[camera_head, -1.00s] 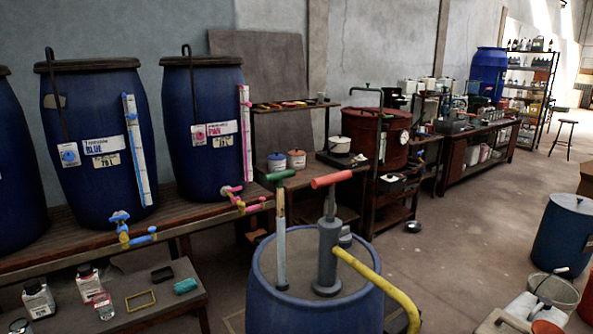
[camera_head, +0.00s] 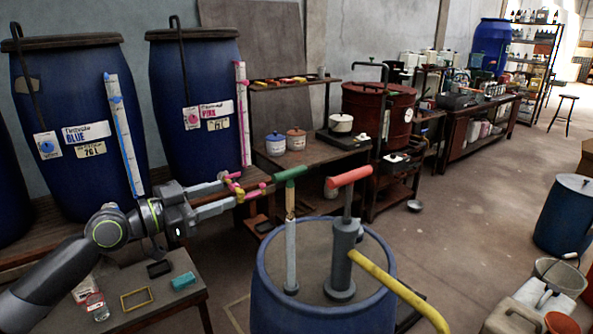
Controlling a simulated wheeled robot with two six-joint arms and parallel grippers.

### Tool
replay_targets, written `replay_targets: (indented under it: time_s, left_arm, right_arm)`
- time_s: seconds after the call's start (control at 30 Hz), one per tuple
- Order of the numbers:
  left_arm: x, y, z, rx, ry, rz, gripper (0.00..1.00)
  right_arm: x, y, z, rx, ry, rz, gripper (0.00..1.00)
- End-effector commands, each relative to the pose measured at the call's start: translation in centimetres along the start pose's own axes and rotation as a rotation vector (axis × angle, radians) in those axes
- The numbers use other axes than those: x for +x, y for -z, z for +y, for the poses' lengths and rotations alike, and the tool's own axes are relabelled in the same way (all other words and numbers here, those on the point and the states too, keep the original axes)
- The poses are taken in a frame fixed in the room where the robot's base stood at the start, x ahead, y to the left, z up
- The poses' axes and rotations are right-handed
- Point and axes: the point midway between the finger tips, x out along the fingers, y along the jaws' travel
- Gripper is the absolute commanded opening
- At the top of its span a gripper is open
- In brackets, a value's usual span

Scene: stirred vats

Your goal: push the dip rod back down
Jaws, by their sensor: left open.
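The dip rod (camera_head: 291,250) is a pale, upright rod with a green T-handle (camera_head: 290,174). It stands up out of the lid of an open-floor blue drum (camera_head: 275,305), left of the pump. My left gripper (camera_head: 232,193) reaches in from the left, with its two fingers apart and pointing right towards the rod, a little below the green handle's height. The gripper appears apart from the rod. My right gripper is not in view.
A grey hand pump (camera_head: 343,255) with a red handle (camera_head: 348,177) and yellow hose (camera_head: 395,288) stands close right of the rod. A low table (camera_head: 150,315) is at front left.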

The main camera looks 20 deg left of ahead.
Motion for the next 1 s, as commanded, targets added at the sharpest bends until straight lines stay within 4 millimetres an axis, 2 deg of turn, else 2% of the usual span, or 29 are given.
replay_targets:
  time_s: [0.17,0.47,0.77,1.0]
  left_arm:
    - [1.2,0.2,-0.1,-0.004,0.002,0.007,0.41]
    - [4.5,0.2,-0.1,-0.007,0.003,0.005,0.41]
    - [8.5,0.2,-0.1,-0.008,0.003,0.004,0.41]
    - [12.4,0.2,-0.2,-0.008,0.003,0.002,0.41]
  right_arm:
    - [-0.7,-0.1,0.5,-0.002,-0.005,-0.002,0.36]
    - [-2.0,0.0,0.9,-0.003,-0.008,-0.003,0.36]
    - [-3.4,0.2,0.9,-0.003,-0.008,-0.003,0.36]
    - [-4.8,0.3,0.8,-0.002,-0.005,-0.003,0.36]
